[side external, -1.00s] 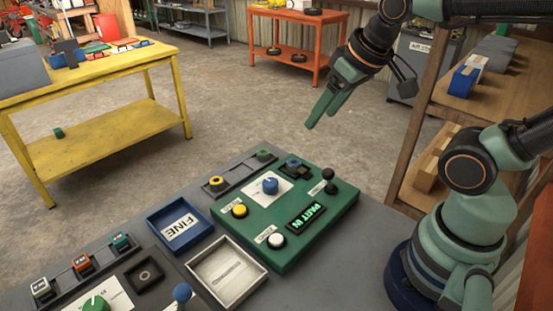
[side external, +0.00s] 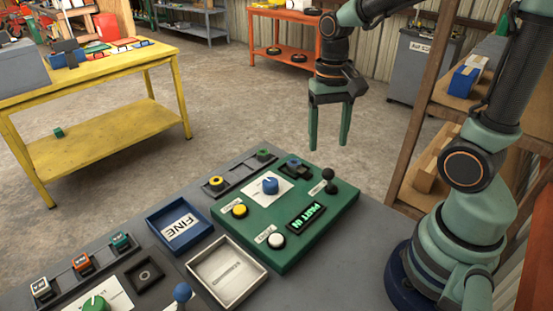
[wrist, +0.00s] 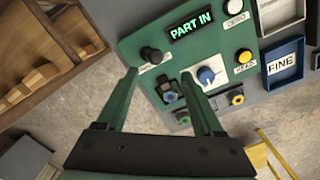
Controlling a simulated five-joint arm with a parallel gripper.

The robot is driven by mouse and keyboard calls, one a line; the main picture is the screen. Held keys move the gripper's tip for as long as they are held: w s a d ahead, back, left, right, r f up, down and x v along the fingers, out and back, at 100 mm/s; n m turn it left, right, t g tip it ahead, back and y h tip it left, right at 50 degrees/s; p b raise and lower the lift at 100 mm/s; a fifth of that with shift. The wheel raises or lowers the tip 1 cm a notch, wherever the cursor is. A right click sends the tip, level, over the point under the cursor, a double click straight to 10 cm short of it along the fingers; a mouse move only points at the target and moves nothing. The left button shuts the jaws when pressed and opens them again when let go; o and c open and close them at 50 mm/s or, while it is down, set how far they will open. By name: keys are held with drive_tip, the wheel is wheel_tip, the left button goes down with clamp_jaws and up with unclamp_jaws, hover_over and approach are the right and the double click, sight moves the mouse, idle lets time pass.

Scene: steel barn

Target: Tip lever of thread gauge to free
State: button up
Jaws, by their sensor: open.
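The thread gauge is a green box (side external: 290,250) on the grey bench, its lit display (side external: 306,218) reading PART IN. Its lever (side external: 328,174) has a round black knob near the back right corner; the knob also shows in the wrist view (wrist: 151,55). A dark holder with a blue ring-like part (side external: 293,163) sits at the gauge's back edge. A blue dial (side external: 270,185), yellow button (side external: 239,210) and white button (side external: 276,240) are on top. My gripper (side external: 328,146) points down, open and empty, above and apart from the lever.
A blue FINE tray (side external: 154,226) and a pale tray (side external: 197,268) stand left of the gauge. A dark rack (side external: 240,172) with yellow and green ringed parts lies behind it. A wooden shelf (side external: 408,180) stands at right.

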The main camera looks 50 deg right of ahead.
sight(328, 173)
drive_tip(key=f, duration=1)
drive_tip(key=shift+s+d+f, duration=0.15)
drive_tip(key=shift+s+d, duration=0.15)
drive_tip(key=shift+d, duration=0.1)
clamp_jaws()
idle(0.9)
